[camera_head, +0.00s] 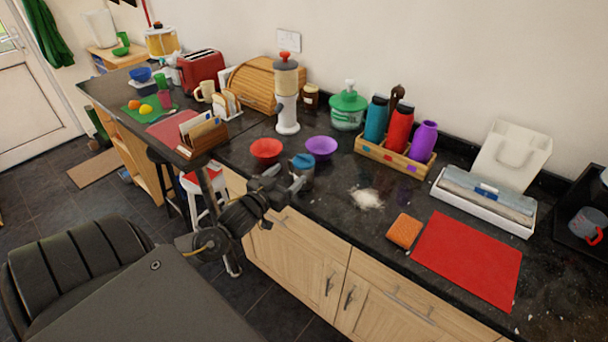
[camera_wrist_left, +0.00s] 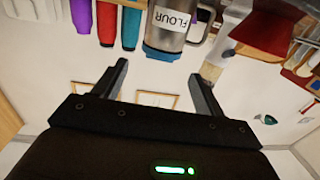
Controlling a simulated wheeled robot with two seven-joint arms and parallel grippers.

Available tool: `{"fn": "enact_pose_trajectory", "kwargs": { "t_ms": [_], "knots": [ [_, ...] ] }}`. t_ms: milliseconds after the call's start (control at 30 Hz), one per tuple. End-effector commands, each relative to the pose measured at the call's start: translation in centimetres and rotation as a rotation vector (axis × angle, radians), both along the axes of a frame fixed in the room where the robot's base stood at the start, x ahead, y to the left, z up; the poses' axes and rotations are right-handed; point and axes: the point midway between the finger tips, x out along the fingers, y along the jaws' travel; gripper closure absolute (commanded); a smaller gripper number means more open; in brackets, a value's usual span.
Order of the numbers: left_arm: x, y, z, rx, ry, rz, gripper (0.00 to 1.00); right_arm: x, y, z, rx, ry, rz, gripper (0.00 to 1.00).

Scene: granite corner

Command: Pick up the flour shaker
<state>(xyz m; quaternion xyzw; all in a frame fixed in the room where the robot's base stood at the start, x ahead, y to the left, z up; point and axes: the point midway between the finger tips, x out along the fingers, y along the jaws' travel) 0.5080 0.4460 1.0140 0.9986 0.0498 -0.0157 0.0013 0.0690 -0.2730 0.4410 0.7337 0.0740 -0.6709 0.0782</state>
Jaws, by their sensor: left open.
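The flour shaker (camera_head: 303,166) is a small grey metal cup with a blue lid, standing near the front edge of the dark worktop. It also shows, upside down, in the left wrist view (camera_wrist_left: 172,25), with a white FLOUR label and a handle at its side. My left gripper (camera_head: 285,178) is open and empty, just in front of the shaker. In the left wrist view the open fingers (camera_wrist_left: 160,72) point toward the shaker, which appears beyond their tips, apart from them. In the head view the gripper partly hides the shaker's lower part. My right gripper is not in view.
A red bowl (camera_head: 266,149) and a purple bowl (camera_head: 321,147) stand close behind the shaker. A white powder spill (camera_head: 366,198), an orange sponge (camera_head: 404,231) and a red mat (camera_head: 468,262) lie to the right. A wooden bottle rack (camera_head: 388,158) stands behind.

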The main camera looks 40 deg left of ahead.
Motion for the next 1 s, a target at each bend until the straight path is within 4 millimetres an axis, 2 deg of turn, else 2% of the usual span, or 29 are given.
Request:
{"fn": "enact_pose_trajectory", "kwargs": {
  "t_ms": [233, 533, 800, 1000],
  "knots": [
    [1.0, 0.5, 1.0, 0.003, -0.035, -0.007, 0.29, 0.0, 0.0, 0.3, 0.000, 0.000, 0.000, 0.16],
    [5.1, 0.8, 0.9, 0.003, -0.032, -0.006, 0.29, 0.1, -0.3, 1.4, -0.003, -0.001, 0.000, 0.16],
    [6.1, 0.9, 0.8, 0.003, -0.031, -0.006, 0.29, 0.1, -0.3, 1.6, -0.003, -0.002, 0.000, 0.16],
    [9.0, 1.2, 1.1, 0.004, -0.032, -0.005, 0.29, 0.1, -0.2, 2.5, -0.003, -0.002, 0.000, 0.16]
  ]
}}
